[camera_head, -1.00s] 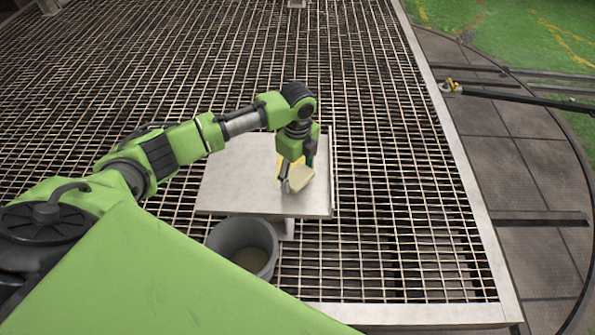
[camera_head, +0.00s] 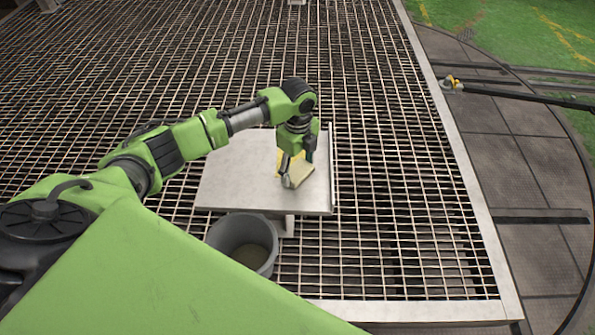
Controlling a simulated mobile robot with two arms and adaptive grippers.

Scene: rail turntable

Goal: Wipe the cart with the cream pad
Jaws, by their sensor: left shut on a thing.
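The cart shows as a pale grey flat top (camera_head: 237,175) standing over the metal grating. My left arm reaches in from the left, and my left gripper (camera_head: 289,172) points down over the right part of the cart top. It is shut on the cream pad (camera_head: 301,171), which is tilted and partly hidden by the fingers. The pad is at or just above the cart top; I cannot tell whether it touches. My right gripper is not in view.
A grey bucket (camera_head: 214,238) stands in front of the cart, below its near edge. Open metal grating (camera_head: 390,200) surrounds the cart, with a pale border beam (camera_head: 467,165) on the right. A dark bar with a yellow end (camera_head: 453,83) lies beyond at the right.

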